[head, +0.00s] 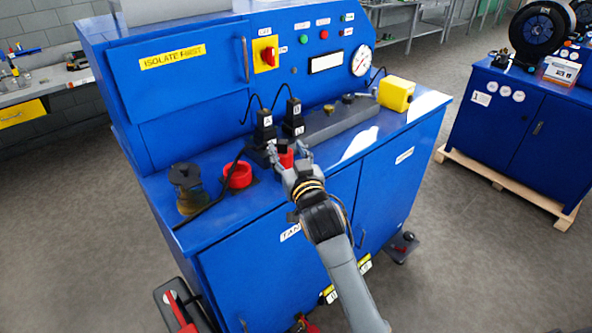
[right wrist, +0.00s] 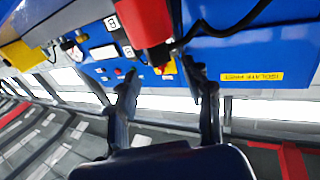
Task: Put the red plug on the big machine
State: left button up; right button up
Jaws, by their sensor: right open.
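The big machine (head: 265,215) is a blue cabinet with a worktop, a raised back panel and a yellow "isolate first" label. A red plug-like piece (head: 286,160) with a dark top stands on the worktop, in front of two black connectors. My right gripper (head: 288,152) is open, with its fingers around or just over this red piece; contact cannot be told. In the right wrist view, a red block (right wrist: 145,20) shows at the top, between and beyond the open fingers (right wrist: 164,76). My left gripper is out of view.
Black connectors (head: 264,128) with cables, a grey block (head: 340,118) and a yellow box (head: 396,93) stand behind and right. The worktop's front right is clear.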

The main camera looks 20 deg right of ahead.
jog(key=s+b, duration=0.1)
jog(key=s, duration=0.6)
jog(key=shift+s+a, duration=0.2)
jog(key=shift+s, duration=0.15)
jog(key=a+f+n+g+y, duration=0.2)
jog(key=a+f+g, duration=0.1)
jog(key=f, duration=1.5)
jog(key=s+f+g, duration=0.2)
jog(key=s+f, duration=0.3)
jog(key=f, duration=0.5)
jog(key=s+f+g, duration=0.2)
jog(key=s+f, duration=0.2)
jog(key=f, duration=0.6)
jog(key=s+f+g, duration=0.2)
jog(key=s+f, duration=0.3)
jog(key=f, duration=0.5)
jog(key=s+d+f+g, duration=0.2)
jog(key=s+f, duration=0.5)
jog(key=s, duration=0.4)
jog(key=s+d+f+g+b, duration=0.1)
jog(key=s+d+f+g, duration=0.2)
jog(key=s+f, duration=0.4)
jog(key=s+d+f+g+h+b, duration=0.1)
jog(key=s+f, duration=0.6)
jog(key=s, duration=0.9)
jog(key=shift+s+d+f+n+g, duration=0.2)
jog(key=shift+d+f+n+g, duration=0.2)
jog(key=shift+d+g, duration=0.45)
jog(key=shift+a, duration=0.2)
